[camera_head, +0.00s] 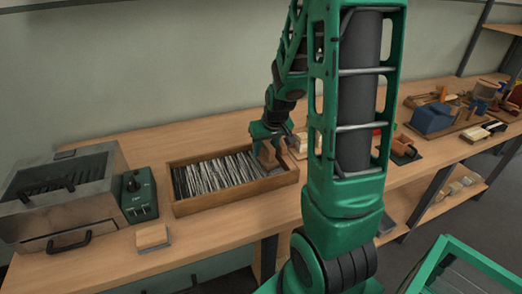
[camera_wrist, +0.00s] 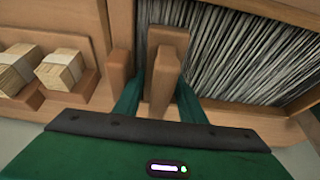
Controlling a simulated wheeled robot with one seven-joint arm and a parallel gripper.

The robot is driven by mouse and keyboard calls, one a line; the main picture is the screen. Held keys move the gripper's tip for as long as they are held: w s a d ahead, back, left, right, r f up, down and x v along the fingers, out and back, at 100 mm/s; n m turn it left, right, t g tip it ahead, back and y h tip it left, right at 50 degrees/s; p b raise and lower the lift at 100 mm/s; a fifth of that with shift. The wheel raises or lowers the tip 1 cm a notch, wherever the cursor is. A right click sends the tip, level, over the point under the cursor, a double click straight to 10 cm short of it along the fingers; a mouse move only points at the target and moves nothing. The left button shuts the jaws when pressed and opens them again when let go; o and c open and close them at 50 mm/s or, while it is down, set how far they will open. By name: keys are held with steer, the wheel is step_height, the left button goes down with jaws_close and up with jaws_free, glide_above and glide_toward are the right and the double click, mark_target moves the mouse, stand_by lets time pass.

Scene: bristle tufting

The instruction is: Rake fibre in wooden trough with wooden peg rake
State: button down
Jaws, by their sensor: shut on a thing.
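The wooden trough (camera_head: 238,203) sits on the bench and holds a wide bed of pale and dark grey fibre (camera_head: 215,175). The fibre fills the upper right of the wrist view (camera_wrist: 235,60). My gripper (camera_head: 268,138) is at the trough's right end. In the wrist view my gripper (camera_wrist: 160,92) is shut on the wooden peg rake (camera_wrist: 163,72), with a green finger on each side of its handle.
Left of the trough stand a green control box (camera_head: 139,195), a metal machine (camera_head: 65,195) and a small wooden block (camera_head: 151,236). In the wrist view, pale blocks (camera_wrist: 60,69) rest in a wooden holder beside the trough. A blue box (camera_head: 432,118) stands further right.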

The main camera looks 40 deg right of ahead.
steer(key=w+a, duration=0.3)
steer(key=a, duration=0.6)
steer(key=w+a, duration=0.3)
steer(key=a, duration=0.6)
steer(key=w+a, duration=0.2)
steer(key=a, duration=0.6)
steer(key=shift+w+a, duration=0.4)
steer(key=shift+a, duration=0.1)
steer(key=shift+a, duration=0.25)
steer(key=shift+s+d, duration=0.2)
steer(key=shift+d, duration=0.55)
steer(key=shift+s+d, duration=0.2)
steer(key=shift+d, duration=0.55)
steer(key=shift+w+a, duration=0.25)
steer(key=shift+a, duration=0.5)
steer(key=shift+w+a, duration=0.2)
steer(key=shift+a, duration=0.55)
steer(key=shift+a+r, duration=0.1)
